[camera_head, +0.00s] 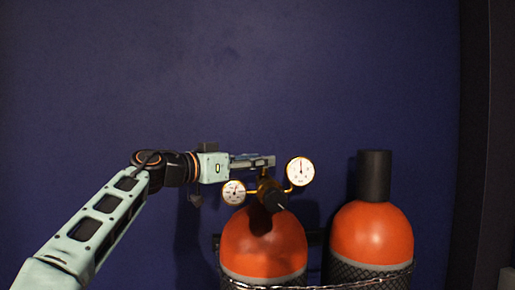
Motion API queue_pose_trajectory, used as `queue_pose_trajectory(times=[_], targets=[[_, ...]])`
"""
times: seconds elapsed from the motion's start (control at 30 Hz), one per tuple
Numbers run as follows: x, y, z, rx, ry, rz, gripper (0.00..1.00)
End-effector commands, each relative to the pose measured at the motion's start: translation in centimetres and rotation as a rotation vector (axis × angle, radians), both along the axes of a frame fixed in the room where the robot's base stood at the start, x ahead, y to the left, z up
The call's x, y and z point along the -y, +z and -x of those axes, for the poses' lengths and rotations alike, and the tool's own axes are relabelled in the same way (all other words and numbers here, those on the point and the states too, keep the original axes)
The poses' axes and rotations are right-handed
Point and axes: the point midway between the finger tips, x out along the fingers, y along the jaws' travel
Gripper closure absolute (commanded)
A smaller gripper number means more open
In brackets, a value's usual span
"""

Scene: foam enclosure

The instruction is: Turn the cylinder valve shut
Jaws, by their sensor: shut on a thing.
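The cylinder valve (268,190) is a dark fitting with brass parts on top of the left orange cylinder (264,243). A small white-faced gauge (233,192) sits to its left and a larger one (299,171) to its upper right, both on brass stems. My gripper (266,162) reaches in from the left, level, with its fingers at the upper end of the valve. It is shut on the valve there, though the contact is small and partly hidden. A dark knob points toward the lower right.
A second orange cylinder (371,233) with a black cap (374,176) stands to the right. A chain (345,286) runs across the fronts of both cylinders, and dark netting wraps the right one. A plain dark blue wall (120,70) is behind. The space above the gripper is clear.

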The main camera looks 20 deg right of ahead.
Motion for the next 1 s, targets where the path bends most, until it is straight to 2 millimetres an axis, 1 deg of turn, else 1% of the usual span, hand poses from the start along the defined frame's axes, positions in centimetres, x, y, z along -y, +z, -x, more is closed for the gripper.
queue_pose_trajectory(times=[0.03,0.3,0.8,0.83,0.97,1.0], targets=[[-0.01,0.58,-0.13,-0.003,-0.025,0.004,0.86],[-0.05,0.23,-0.27,-0.001,-0.104,0.001,0.86],[-0.1,0.01,-0.27,0.001,-0.121,0.0,0.86],[-0.1,0.01,-0.27,0.001,-0.121,0.0,0.6],[-0.1,0.02,-0.27,0.001,-0.121,0.0,0.45],[-0.09,0.02,-0.27,0.001,-0.121,0.0,0.44]])
